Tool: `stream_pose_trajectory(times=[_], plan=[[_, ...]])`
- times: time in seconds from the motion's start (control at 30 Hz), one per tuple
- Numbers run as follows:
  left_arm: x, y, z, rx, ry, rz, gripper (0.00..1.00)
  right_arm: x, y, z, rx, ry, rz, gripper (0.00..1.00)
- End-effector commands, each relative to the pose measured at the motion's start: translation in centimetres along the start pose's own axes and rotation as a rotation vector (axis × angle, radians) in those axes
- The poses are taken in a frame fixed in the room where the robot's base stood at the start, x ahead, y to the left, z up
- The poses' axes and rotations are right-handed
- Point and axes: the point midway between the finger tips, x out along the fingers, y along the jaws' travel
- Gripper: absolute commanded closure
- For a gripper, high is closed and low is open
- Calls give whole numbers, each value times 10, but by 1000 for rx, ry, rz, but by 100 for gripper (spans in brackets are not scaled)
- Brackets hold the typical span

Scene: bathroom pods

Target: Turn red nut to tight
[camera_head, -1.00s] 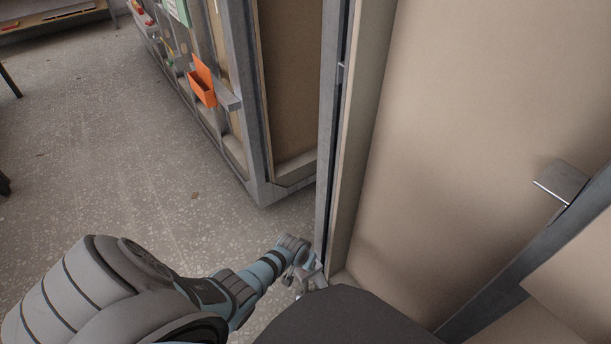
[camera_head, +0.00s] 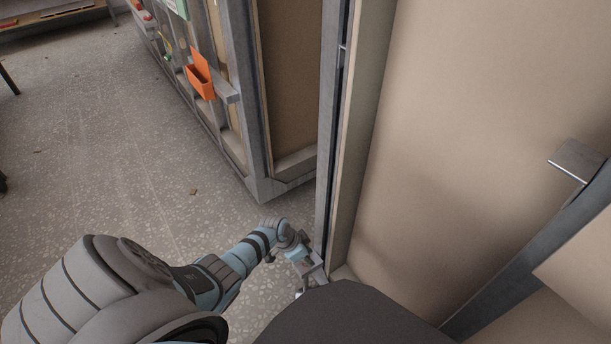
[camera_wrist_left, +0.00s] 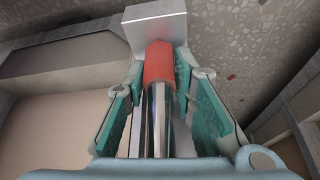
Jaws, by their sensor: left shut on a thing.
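The red nut (camera_wrist_left: 159,62) sits on a shiny metal bolt (camera_wrist_left: 158,125) in the left wrist view, in front of a pale metal block (camera_wrist_left: 157,24). My left gripper (camera_wrist_left: 160,78) has its teal-padded fingers on either side of the nut and is shut on it. In the head view my left gripper (camera_head: 311,268) is low beside the foot of a grey metal post (camera_head: 326,180). The nut cannot be made out there. My right gripper is not in view.
A large beige panel (camera_head: 470,130) fills the right side. A framed wall unit (camera_head: 262,183) with an orange bin (camera_head: 201,84) stands ahead. Open speckled floor (camera_head: 110,170) lies to the left. A metal bracket (camera_head: 577,160) juts out at the right.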

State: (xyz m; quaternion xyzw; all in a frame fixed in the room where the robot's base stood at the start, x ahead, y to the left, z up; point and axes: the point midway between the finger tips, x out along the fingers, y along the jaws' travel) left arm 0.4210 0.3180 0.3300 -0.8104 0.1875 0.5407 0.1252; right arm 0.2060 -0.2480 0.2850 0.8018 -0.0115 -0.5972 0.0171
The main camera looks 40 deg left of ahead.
Motion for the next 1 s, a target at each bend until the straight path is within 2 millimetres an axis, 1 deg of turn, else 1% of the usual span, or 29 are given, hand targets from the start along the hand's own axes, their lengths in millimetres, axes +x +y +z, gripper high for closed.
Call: stream_pose_trajectory(times=[0.43, 0.47, 0.5, 0.57, 0.87, 1.0], plan=[[0, -1, 1, 10, -2, 3, 100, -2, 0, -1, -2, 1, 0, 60], [0, -1, 1, 10, -2, 2, 73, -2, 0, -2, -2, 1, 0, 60], [0, -1, 1, 10, -2, 2, 67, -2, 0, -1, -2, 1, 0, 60], [0, -1, 1, 10, -2, 3, 57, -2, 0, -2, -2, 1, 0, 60], [-1, 0, 0, 10, -1, 3, 56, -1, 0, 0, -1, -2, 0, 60], [-10, -2, 0, 10, 0, 2, 56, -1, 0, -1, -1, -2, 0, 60]])
